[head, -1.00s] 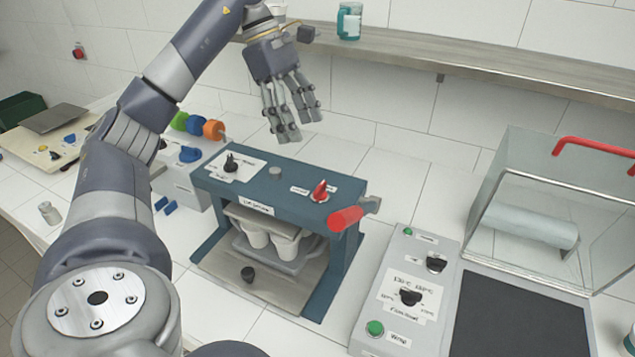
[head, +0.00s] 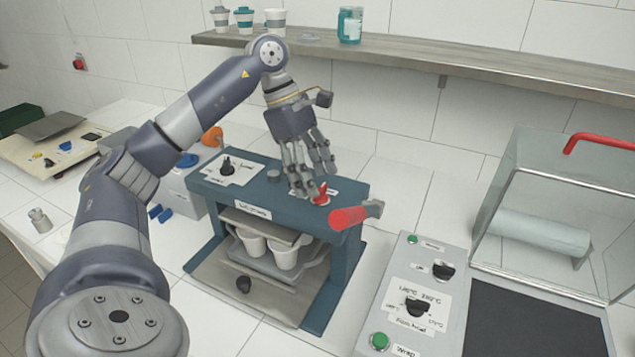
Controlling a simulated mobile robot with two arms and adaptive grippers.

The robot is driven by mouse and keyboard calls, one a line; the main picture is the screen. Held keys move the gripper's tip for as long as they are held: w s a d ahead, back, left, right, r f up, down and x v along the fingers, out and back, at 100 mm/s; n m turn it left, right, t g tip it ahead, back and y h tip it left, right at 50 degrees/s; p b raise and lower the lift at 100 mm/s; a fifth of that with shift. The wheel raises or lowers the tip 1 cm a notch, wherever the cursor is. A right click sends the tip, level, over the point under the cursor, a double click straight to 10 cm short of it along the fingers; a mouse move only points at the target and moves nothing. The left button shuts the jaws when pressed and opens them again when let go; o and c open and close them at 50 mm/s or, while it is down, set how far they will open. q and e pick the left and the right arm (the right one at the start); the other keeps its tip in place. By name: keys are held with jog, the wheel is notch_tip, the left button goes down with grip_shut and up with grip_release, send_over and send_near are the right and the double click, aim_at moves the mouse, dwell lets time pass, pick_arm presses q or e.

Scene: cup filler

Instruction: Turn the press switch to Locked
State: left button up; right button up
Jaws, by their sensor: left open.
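The cup filler press (head: 275,196) is a dark blue frame on the counter. On its top, at the right, is a red switch (head: 321,196) with small white labels beside it; the label text is too small to read. At the top left is a black knob (head: 226,166) on a white plate. My left gripper (head: 311,186) is open, its fingers pointing down just above and beside the red switch, partly hiding it and its label. I cannot tell whether a finger touches it. My right gripper is not in view.
White cups (head: 284,256) stand in a grey tray inside the press. A grey panel with knobs (head: 416,304) and a clear-lidded machine (head: 545,215) are at the right. A shelf (head: 450,65) runs behind.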

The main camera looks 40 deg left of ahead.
pick_arm(q)
jog(key=shift+x, duration=0.8)
jog(key=shift+d+f, duration=0.1)
jog(key=shift+f, duration=0.1)
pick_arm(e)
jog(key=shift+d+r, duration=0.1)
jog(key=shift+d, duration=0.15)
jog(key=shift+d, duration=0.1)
pick_arm(q)
jog(key=c, duration=1.1)
jog(key=shift+o, duration=0.2)
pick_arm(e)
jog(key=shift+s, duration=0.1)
